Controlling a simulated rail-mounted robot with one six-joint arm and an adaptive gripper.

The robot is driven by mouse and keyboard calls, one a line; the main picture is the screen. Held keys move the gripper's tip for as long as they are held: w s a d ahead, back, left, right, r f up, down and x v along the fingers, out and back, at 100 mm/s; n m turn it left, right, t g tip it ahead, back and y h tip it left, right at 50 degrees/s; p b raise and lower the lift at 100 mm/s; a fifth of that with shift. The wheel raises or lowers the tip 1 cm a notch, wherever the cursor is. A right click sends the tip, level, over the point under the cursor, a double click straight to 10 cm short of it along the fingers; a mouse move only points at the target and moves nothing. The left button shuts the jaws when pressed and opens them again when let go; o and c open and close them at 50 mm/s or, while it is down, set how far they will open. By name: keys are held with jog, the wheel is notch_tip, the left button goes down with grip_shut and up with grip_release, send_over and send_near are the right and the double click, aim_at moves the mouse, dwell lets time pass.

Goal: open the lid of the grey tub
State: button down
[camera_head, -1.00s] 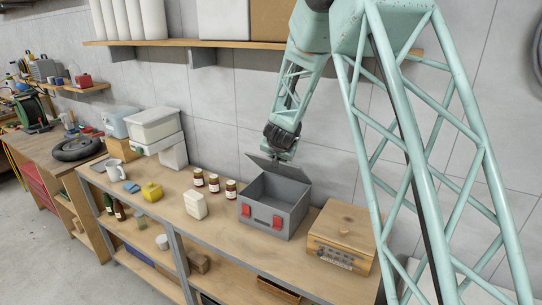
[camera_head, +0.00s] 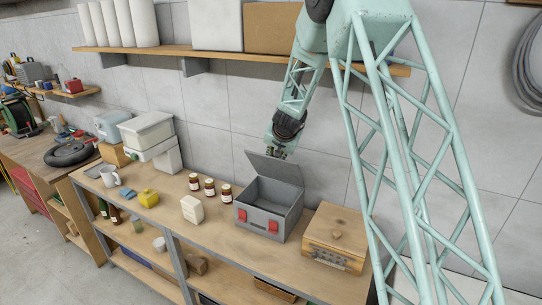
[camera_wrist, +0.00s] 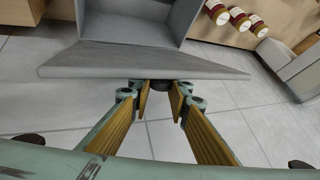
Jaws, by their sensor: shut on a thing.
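The grey tub (camera_head: 262,220) with two red latches on its front stands on the workbench, and its inside is visible from above. Its grey lid (camera_head: 277,168) is swung up at the rear edge and stands steeply raised; it also shows as a flat panel in the wrist view (camera_wrist: 140,60). My gripper (camera_head: 283,153) is at the lid's upper edge, behind the tub. In the wrist view my gripper (camera_wrist: 161,92) has its fingertips closed around a small dark part at the lid's edge, partly hidden between the fingers.
Several small jars with red-brown lids (camera_head: 209,187) and a cream block (camera_head: 192,209) stand left of the tub. A wooden box (camera_head: 337,238) is close on its right. The tiled wall (camera_head: 335,120) is behind, with a wooden shelf (camera_head: 225,54) above.

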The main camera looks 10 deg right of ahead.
jog(key=shift+w+d+r+g+y+p, duration=0.25)
jog(key=shift+w+d+g+y+p, duration=0.2)
jog(key=shift+w, duration=0.25)
jog(key=shift+w+d, duration=0.2)
jog(key=shift+d, duration=0.05)
jog(key=shift+w+g, duration=0.1)
jog(key=shift+g, duration=0.15)
jog(key=c, duration=2.5)
grip_release()
jog(key=shift+d, duration=0.1)
jog(key=shift+o, duration=0.2)
jog(key=shift+r, duration=0.15)
jog(key=a+v, duration=0.1)
jog(key=v, duration=1)
jog(key=shift+s+d+r, duration=0.25)
jog(key=shift+d+r, duration=0.1)
jog(key=shift+d, duration=0.2)
